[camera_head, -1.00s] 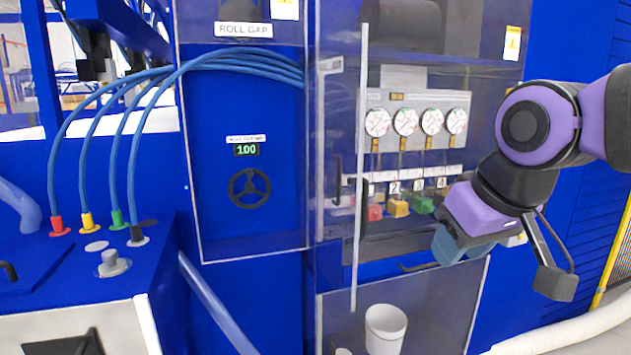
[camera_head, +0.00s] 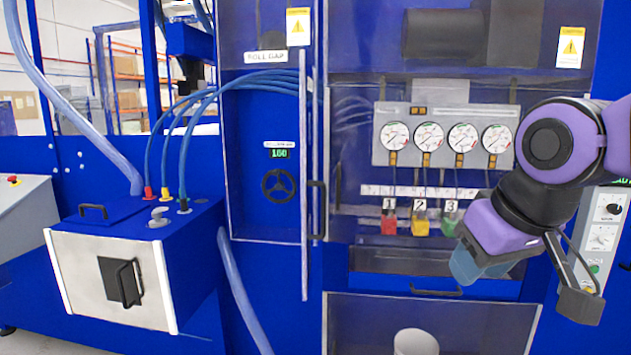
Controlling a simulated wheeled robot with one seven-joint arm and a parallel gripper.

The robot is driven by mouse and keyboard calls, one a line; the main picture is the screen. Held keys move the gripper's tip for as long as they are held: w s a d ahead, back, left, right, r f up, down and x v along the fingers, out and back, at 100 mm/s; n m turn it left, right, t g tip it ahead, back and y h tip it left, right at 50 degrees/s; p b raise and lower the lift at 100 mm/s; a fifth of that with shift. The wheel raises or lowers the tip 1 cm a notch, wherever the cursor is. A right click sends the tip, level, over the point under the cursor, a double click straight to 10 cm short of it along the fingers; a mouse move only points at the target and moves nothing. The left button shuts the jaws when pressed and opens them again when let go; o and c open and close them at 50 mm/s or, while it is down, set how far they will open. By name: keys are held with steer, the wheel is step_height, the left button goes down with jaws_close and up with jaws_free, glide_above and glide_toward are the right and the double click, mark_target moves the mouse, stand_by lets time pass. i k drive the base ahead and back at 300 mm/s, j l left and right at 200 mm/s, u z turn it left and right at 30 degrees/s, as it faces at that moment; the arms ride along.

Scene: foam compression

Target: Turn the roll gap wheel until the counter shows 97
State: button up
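The roll gap wheel (camera_head: 279,186) is a small black handwheel on the blue panel left of centre, behind what looks like a clear door (camera_head: 262,232) with a pale edge. The green-lit counter (camera_head: 279,154) sits just above it; its small digits are blurred and look like 100. A ROLL GAP label (camera_head: 265,57) is higher up. My gripper (camera_head: 500,275) is at the right, below the gauges, well apart from the wheel.
A dark door handle (camera_head: 316,210) and a pale vertical bar (camera_head: 304,180) stand right of the wheel. Gauges (camera_head: 445,137) and numbered coloured blocks (camera_head: 420,225) are further right. A grey-fronted box (camera_head: 115,280) with blue hoses stands at the left. A white bin (camera_head: 415,342) is low down.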

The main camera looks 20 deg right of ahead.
mark_target(279, 185)
steer(key=k+l+u, duration=0.1)
steer(key=l, duration=0.15)
steer(key=k+l+u, duration=0.1)
steer(key=l+z, duration=0.1)
steer(key=z, duration=0.2)
steer(key=i+j+z, duration=0.25)
steer(key=j+z, duration=0.45)
steer(key=j, duration=0.15)
steer(key=i+j+z, duration=0.1)
steer(key=j, duration=0.7)
steer(key=i+j+z, duration=0.1)
steer(key=j, duration=0.75)
steer(key=i+j+z, duration=0.1)
steer(key=j, duration=0.75)
steer(key=i+j+z, duration=0.1)
steer(key=j, duration=0.75)
steer(key=i, duration=0.1)
